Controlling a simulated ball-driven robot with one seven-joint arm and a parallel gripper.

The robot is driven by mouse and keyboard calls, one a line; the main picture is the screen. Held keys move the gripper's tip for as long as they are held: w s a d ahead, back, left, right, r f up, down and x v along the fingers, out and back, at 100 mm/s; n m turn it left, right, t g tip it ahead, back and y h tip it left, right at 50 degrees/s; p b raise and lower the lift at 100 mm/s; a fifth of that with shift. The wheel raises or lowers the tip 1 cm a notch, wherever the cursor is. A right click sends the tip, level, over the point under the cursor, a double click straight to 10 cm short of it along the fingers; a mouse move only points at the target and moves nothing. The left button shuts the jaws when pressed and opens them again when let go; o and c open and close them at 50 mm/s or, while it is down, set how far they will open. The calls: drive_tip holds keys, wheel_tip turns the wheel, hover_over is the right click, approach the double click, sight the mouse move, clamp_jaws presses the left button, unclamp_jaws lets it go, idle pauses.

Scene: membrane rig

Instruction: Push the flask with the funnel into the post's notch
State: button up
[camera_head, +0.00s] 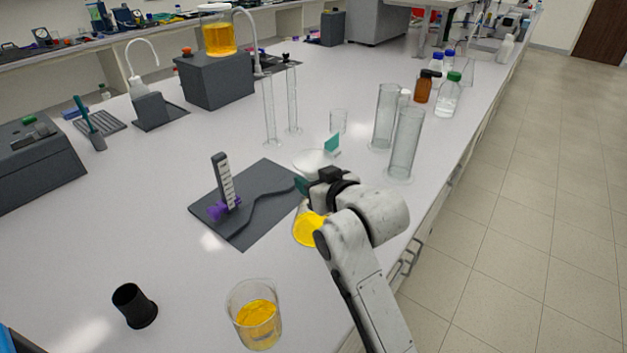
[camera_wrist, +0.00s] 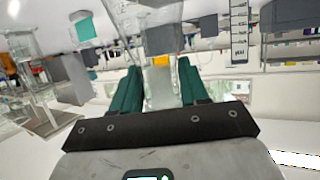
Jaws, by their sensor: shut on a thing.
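The flask (camera_head: 307,230) holds yellow liquid and stands by the right edge of the dark base plate (camera_head: 262,178). A pale, clear funnel (camera_head: 313,160) sits above it. My gripper (camera_head: 317,164) has one teal finger on each side, shut on the flask-and-funnel assembly; my wrist hides the neck. In the wrist view clear glass (camera_wrist: 159,90) shows between the fingers; I cannot tell whether it is neck or funnel stem. The grey post (camera_head: 223,181) with a white labelled scale stands upright on the plate, left of and apart from the flask. A purple part (camera_head: 218,210) is at its foot. The notch is not clear.
A dark curved strip (camera_head: 262,203) crosses the plate towards the flask. A beaker of yellow liquid (camera_head: 254,314) and a black cup-like piece (camera_head: 134,305) stand in front. Tall glass cylinders (camera_head: 404,143) stand behind right. The bench left of the plate is clear.

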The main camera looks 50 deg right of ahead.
drive_tip(key=c, duration=0.3)
drive_tip(key=shift+w+a, duration=0.15)
drive_tip(key=shift+w, duration=1.35)
drive_tip(key=shift+w+a, duration=0.15)
drive_tip(key=shift+w, duration=1.3)
drive_tip(key=shift+w+a, duration=0.2)
drive_tip(key=shift+w, duration=1.3)
drive_tip(key=shift+w+a, duration=0.15)
drive_tip(key=shift+w, duration=1.5)
drive_tip(key=shift+w, duration=0.1)
